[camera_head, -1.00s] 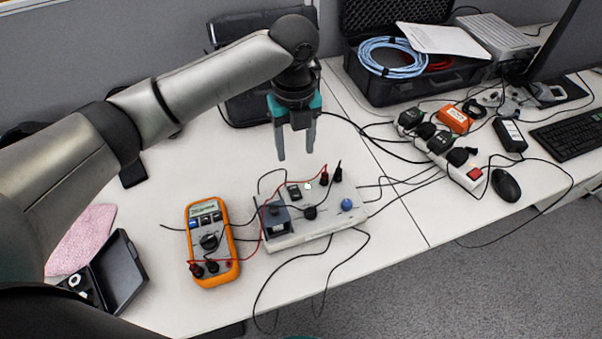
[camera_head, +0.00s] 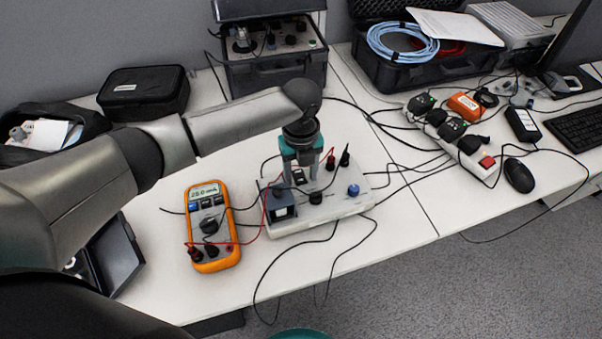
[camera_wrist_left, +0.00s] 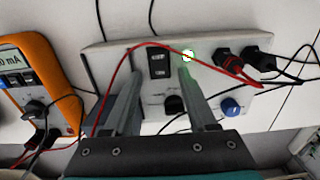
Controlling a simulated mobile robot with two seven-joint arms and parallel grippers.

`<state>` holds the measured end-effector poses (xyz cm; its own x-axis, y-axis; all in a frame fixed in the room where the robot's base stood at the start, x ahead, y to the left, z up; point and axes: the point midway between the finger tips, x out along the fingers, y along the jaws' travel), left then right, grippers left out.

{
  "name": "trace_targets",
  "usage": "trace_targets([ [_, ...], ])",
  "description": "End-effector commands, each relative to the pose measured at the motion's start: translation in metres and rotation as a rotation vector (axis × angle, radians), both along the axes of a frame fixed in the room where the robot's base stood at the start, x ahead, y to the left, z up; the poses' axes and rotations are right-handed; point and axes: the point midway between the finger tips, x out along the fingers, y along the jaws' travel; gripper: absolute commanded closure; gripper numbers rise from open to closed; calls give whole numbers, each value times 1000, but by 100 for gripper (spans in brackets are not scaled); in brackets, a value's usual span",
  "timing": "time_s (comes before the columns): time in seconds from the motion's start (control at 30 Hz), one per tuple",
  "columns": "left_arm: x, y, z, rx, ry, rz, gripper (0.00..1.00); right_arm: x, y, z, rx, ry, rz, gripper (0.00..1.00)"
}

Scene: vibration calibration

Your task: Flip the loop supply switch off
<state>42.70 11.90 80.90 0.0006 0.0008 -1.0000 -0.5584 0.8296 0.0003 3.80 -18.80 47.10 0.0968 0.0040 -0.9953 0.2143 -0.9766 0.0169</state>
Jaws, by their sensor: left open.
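The white supply box (camera_head: 345,207) stands on the table, with a blue knob (camera_head: 353,190) and a black knob. In the left wrist view, a black rocker switch (camera_wrist_left: 159,63) sits on its top panel, beside a lit green lamp (camera_wrist_left: 187,56). My left gripper (camera_head: 302,172) points down over the box's back part. It is open and empty. In the wrist view its fingertips (camera_wrist_left: 161,72) appear on either side of the switch; I cannot tell whether they touch the panel.
An orange multimeter (camera_head: 212,228) lies left of the box, its display lit. Red and black leads cross the box. Behind are an instrument case (camera_head: 275,70) and a black pouch (camera_head: 143,93). A power strip (camera_head: 470,157) with plugs is at right.

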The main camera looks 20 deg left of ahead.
Motion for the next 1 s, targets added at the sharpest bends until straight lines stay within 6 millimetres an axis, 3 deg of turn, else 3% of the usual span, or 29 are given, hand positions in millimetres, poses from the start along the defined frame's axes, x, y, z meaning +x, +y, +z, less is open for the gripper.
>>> trace_targets([
  [0.23,0,0,0,0,0,0,45,0,0,0,0,0,-1,33],
  [0.73,0,0,0,0,0,0,100,-3,0,0,-1,5,-3,33],
  [1.0,0,0,0,1,1,1,100,-4,0,0,0,6,-3,33],
])
